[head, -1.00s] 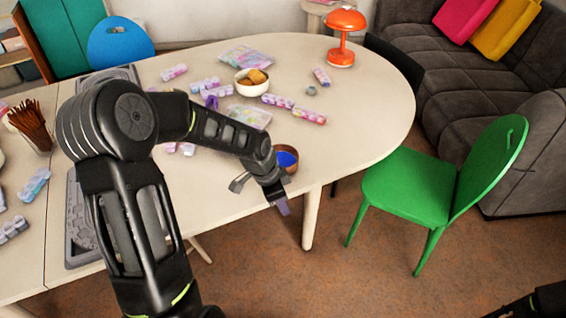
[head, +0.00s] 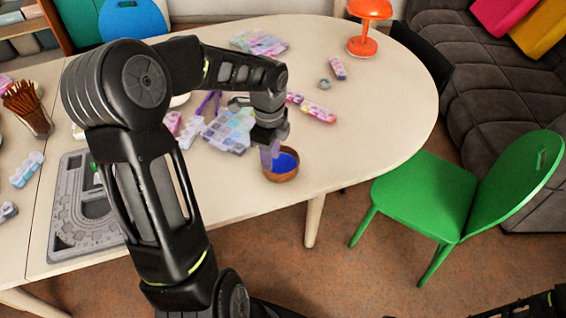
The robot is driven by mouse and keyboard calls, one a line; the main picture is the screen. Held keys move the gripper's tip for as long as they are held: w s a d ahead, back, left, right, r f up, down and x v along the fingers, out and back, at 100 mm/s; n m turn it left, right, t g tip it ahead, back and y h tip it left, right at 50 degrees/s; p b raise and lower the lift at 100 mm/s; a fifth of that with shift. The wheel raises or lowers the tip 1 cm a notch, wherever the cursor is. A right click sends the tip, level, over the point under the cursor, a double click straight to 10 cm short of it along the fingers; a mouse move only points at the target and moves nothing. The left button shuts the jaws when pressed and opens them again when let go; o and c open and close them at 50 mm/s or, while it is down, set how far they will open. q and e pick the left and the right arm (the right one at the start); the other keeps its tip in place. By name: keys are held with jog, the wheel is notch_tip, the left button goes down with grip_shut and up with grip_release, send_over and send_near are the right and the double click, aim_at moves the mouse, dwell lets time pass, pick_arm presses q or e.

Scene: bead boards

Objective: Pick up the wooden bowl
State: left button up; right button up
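The wooden bowl (head: 287,176) stands on the pale table near its front edge. It is round and brown, with a blue filling or inside. My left gripper (head: 268,158) points down at the bowl's left rim, its fingertips in front of or touching the rim. The fingers show nearly edge-on, so I cannot tell how far apart they are or whether the rim is between them. The bowl looks upright and rests on the table. My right gripper is not in view; only dark parts of mine show at the lower right.
Behind the gripper lie a bead tray (head: 228,130) and several bead boxes, one a pink one (head: 318,112). A grey bead board (head: 68,232) lies at the left. An orange lamp (head: 364,45) stands at the back. A green chair (head: 425,195) is right of the table.

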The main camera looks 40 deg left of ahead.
aim_at(273, 175)
pick_arm(q)
jog(key=shift+w+f, duration=0.1)
jog(key=shift+f, duration=1.3)
notch_tip(273, 175, down, 5)
jog(key=shift+w+f, duration=0.1)
jog(key=shift+c, duration=0.4)
grip_shut()
jog(key=shift+d, duration=0.1)
dwell(0.7)
